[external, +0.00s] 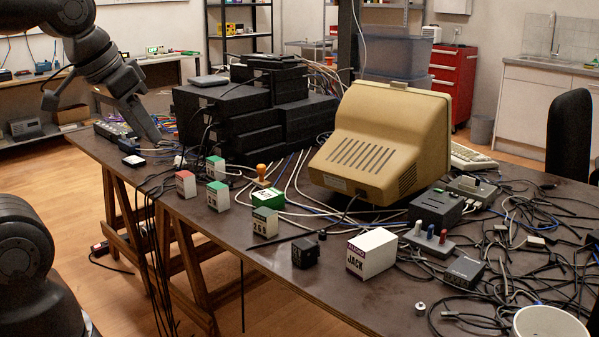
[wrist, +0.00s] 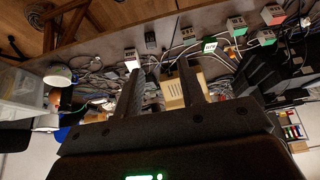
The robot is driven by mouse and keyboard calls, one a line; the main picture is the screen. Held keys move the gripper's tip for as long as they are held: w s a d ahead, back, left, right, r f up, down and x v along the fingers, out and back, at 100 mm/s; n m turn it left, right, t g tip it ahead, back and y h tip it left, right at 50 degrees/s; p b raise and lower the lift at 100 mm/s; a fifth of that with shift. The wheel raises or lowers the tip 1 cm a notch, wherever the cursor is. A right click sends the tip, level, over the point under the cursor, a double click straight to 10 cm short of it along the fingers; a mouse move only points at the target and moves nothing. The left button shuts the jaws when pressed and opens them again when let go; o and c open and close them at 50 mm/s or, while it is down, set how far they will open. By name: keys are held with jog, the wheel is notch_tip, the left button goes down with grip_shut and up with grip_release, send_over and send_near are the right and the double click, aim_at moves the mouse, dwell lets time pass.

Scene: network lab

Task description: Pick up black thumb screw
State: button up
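A small dark knob-like piece, probably the black thumb screw (external: 322,234), lies on the table between a black cube and the white JACK box in the external view. I cannot make it out in the wrist view. My gripper (external: 152,133) is over the table's far left part, well away from the screw. In the wrist view its two fingers (wrist: 160,66) stand wide apart with nothing seen between them. The gripper is open.
The black cube (external: 305,253), JACK box (external: 371,253) and a pen (external: 281,239) lie near the screw. A beige monitor (external: 372,145) stands behind. A silver screw-like piece (external: 420,308) lies front right. Cables clutter the right side; the front table edge is fairly clear.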

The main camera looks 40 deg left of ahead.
jog(key=shift+o, duration=0.4)
jog(key=shift+o, duration=0.6)
jog(key=shift+w, duration=0.1)
jog(key=g, duration=0.1)
send_over(322, 234)
jog(key=s, duration=0.2)
jog(key=shift+n+y, duration=0.3)
jog(key=shift+n, duration=0.1)
jog(key=f, duration=2.8)
jog(key=shift+s+a+f, duration=0.1)
jog(key=shift+a+f, duration=0.1)
jog(key=shift+f, duration=0.2)
jog(key=shift+d+x, duration=0.15)
jog(key=shift+x, duration=1.15)
jog(key=shift+d+x, duration=0.15)
jog(key=shift+x, duration=1.2)
